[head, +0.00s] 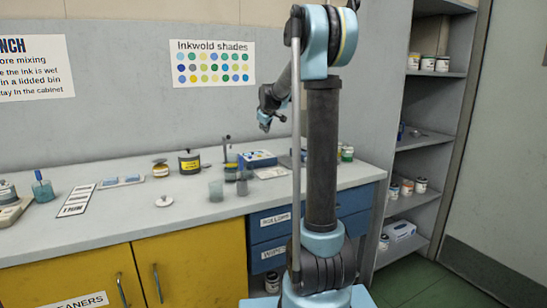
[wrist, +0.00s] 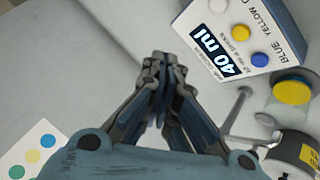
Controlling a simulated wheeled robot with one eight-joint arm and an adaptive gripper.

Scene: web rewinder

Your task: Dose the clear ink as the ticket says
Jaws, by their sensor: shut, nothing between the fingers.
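The ink dispenser (wrist: 255,45) is a blue box with a white face at the upper right of the wrist view. Its display (wrist: 220,55) reads 40 ml. Blue, yellow and white round buttons show on it, under lettering "BLUE YELLOW C", cut off by the frame edge. The white button (wrist: 218,5) is at the top edge. In the head view a blue box (head: 258,158), seemingly the same dispenser, stands at the back of the bench. My gripper (wrist: 158,62) is shut and empty, apart from the dispenser; it hangs above the bench in the head view (head: 265,124). I cannot identify the ticket.
Shelves stand right.

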